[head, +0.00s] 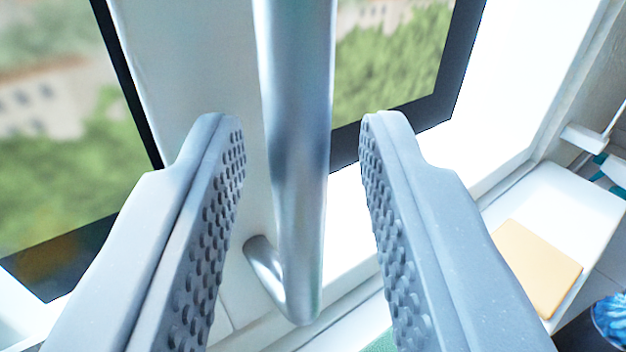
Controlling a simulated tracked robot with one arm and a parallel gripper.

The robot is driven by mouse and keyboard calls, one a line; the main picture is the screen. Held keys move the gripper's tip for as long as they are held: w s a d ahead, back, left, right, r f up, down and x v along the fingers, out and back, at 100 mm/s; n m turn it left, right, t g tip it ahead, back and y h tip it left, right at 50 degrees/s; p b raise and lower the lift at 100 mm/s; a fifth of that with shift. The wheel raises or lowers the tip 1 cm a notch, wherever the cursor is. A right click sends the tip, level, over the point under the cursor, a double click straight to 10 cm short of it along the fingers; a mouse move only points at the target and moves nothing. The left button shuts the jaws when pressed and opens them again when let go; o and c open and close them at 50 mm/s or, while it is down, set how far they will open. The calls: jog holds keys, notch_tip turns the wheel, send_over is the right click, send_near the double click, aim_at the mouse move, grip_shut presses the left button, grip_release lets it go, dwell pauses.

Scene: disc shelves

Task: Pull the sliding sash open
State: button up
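The sliding sash (180,75) is a white frame around dark-edged glass, with greenery and buildings seen through it. Its handle (297,130) is an upright silver bar that bends back to the sash at its lower end. My gripper (303,135) is open, with one grey studded finger on each side of the bar. A gap shows between the bar and each finger, so neither seems to touch it. The upper end of the handle is out of view. I cannot tell whether the sash stands a little open.
At the right, a white shelf or ledge (560,205) bears a flat tan piece (538,265). A round container with blue contents (610,318) is at the lower right edge. A white window frame (535,80) runs along the right.

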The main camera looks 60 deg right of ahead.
jog(key=b+v, duration=0.2)
jog(key=v, duration=1.1)
